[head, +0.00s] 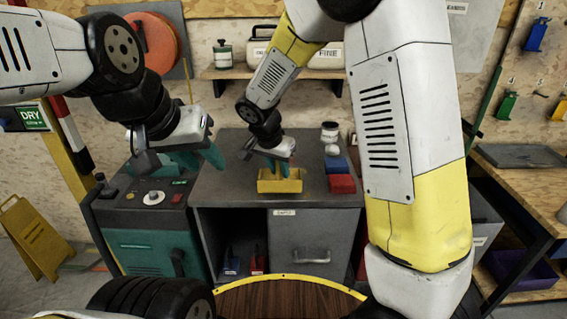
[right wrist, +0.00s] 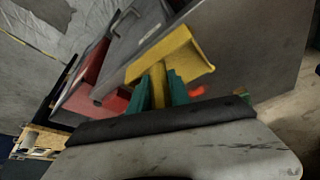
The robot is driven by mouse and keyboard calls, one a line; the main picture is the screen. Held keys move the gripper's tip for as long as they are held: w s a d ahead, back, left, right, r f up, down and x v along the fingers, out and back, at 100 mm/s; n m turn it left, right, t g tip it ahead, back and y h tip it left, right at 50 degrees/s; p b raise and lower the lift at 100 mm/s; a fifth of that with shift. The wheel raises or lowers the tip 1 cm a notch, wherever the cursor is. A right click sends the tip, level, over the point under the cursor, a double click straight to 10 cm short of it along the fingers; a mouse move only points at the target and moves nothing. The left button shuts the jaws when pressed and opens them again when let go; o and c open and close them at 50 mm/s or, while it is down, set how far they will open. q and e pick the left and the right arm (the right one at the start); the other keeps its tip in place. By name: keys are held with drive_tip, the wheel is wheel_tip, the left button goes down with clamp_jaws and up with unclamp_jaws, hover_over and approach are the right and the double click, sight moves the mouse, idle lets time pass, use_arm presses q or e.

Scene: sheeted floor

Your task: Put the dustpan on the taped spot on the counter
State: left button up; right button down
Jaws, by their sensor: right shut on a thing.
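The yellow dustpan (head: 280,184) is at the front part of the grey counter top (head: 225,185). My right gripper (head: 279,168) is shut on its upright handle, with the pan below the fingers. The right wrist view shows the yellow dustpan (right wrist: 178,55) with its handle between the teal fingers (right wrist: 160,88). I cannot tell whether the pan touches the counter. No tape marking can be made out; the pan and gripper hide part of the top. My left gripper (head: 183,162) is open and empty, above the counter's left side and the green machine.
A red block (head: 341,184) and a blue block (head: 336,165) lie right of the dustpan, with a white-lidded jar (head: 329,132) behind. A green machine (head: 145,235) stands left of the counter. A yellow floor sign (head: 35,240) stands far left. A workbench (head: 520,180) is at right.

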drive_tip(key=w, duration=0.2)
drive_tip(key=w+d, duration=0.1)
drive_tip(key=shift+w+f, duration=0.15)
drive_tip(key=shift+w, duration=0.2)
drive_tip(key=shift+s+a+x, duration=0.1)
drive_tip(key=shift+a+x, duration=0.05)
drive_tip(key=shift+x, duration=0.75)
drive_tip(key=shift+s+a+x, duration=0.1)
drive_tip(key=shift+a+x, duration=0.05)
drive_tip(key=shift+x, duration=0.75)
drive_tip(key=shift+f, duration=0.2)
drive_tip(key=shift+f, duration=0.1)
drive_tip(key=c, duration=1.2)
unclamp_jaws()
